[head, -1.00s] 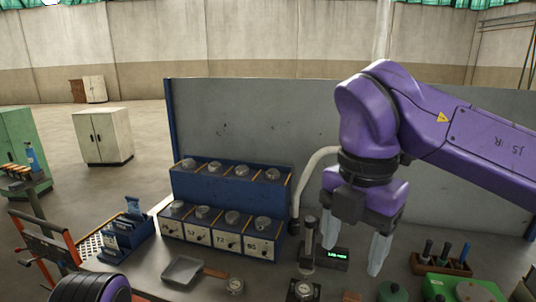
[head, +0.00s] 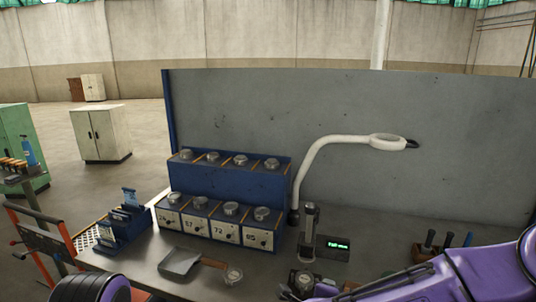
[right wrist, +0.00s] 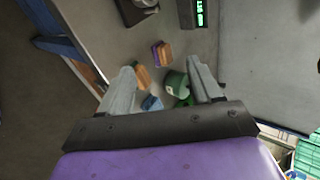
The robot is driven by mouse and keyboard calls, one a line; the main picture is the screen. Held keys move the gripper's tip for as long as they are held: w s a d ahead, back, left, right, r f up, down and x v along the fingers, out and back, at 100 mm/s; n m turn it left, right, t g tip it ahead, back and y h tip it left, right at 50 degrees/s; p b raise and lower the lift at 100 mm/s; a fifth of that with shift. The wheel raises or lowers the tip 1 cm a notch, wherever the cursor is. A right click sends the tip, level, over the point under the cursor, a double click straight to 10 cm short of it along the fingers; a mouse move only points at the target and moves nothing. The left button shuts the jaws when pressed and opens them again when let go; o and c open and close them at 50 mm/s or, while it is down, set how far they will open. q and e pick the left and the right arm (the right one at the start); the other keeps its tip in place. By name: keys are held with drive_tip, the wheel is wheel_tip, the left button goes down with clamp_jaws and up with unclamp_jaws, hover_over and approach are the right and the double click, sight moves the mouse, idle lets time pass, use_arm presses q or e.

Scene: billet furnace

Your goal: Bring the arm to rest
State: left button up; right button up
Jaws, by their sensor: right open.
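My right arm is purple and crosses the lower right of the head view; its gripper is out of that view. In the right wrist view the right gripper (right wrist: 160,92) has its two grey fingers spread apart with nothing between them. Beyond the fingers lie the bench top and several small items, out of reach of the fingertips as far as I can tell. A purple rounded part of my left arm shows at the bottom left of the head view. My left gripper is not in view.
A grey panel (head: 450,150) stands behind.

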drive_tip(key=s+d+f+n+y+b, duration=0.1)
drive_tip(key=s+f+n, duration=0.3)
drive_tip(key=f, duration=0.4)
drive_tip(key=s+d+f+n+y+b, duration=0.1)
drive_tip(key=s+f+n, duration=0.2)
drive_tip(key=f, duration=0.5)
use_arm(q)
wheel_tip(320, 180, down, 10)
drive_tip(key=b, duration=0.7)
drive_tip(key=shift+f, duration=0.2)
use_arm(e)
drive_tip(key=s+d+f+n+g, duration=0.2)
drive_tip(key=s+d+f+n, duration=0.1)
drive_tip(key=s+f, duration=0.3)
drive_tip(key=s+d+f+n+g+h, duration=0.1)
drive_tip(key=s+d+f+n+g, duration=0.1)
drive_tip(key=s+d+f, duration=0.4)
drive_tip(key=s+d+f+n+g, duration=0.2)
drive_tip(key=s+d+f, duration=0.3)
drive_tip(key=s, duration=0.7)
wheel_tip(320, 180, down, 3)
drive_tip(key=shift+s+d+r+n+g+h, duration=0.2)
drive_tip(key=shift+d+n+g+h, duration=0.1)
drive_tip(key=shift+n, duration=0.5)
